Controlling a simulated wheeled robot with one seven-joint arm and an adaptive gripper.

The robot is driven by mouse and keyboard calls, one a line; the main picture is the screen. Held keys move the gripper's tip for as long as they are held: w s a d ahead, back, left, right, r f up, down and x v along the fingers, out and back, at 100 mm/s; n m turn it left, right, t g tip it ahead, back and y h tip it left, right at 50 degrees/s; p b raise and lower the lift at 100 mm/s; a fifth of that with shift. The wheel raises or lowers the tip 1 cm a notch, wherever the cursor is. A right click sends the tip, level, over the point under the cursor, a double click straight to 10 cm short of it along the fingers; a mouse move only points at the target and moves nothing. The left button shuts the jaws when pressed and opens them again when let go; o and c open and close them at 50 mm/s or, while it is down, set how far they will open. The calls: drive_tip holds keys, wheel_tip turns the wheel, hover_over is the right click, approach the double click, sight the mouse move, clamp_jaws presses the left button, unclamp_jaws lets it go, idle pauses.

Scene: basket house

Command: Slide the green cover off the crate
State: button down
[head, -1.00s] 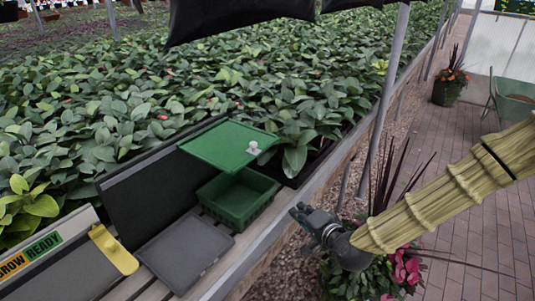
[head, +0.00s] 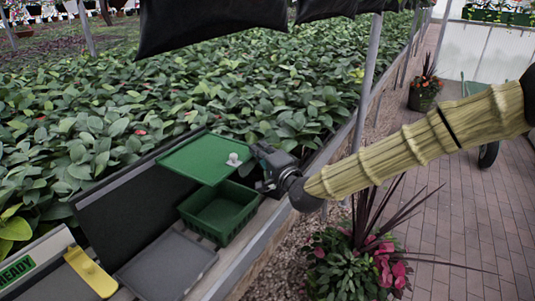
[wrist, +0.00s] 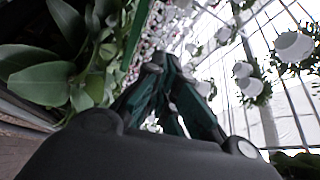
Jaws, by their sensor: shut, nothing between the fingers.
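The green crate (head: 219,218) stands on the ledge beside the plant bed, with its inside partly showing. The flat green cover (head: 203,155) lies over its back part and reaches out behind it to the left. A white knob (head: 234,159) stands up near the cover's right corner. My gripper (head: 259,151) is just right of the knob, and a small gap seems to lie between them. In the wrist view its fingers (wrist: 165,65) are together and hold nothing. The cover's edge may be the green strip at upper left there; I cannot tell surely.
A grey tray (head: 166,264) lies in front of the crate, with a dark upright panel (head: 125,215) behind it. A yellow piece (head: 90,272) is at lower left. Dense leafy plants (head: 240,85) fill the bed. A flowering pot plant (head: 352,262) stands below my arm.

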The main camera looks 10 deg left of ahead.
drive_tip(key=a, duration=0.1)
drive_tip(key=s+a+p, duration=0.1)
drive_tip(key=a, duration=0.1)
drive_tip(key=shift+s+a+f+p, duration=0.15)
drive_tip(key=shift+s+f+p, duration=0.15)
drive_tip(key=shift+s, duration=0.1)
idle(0.4)
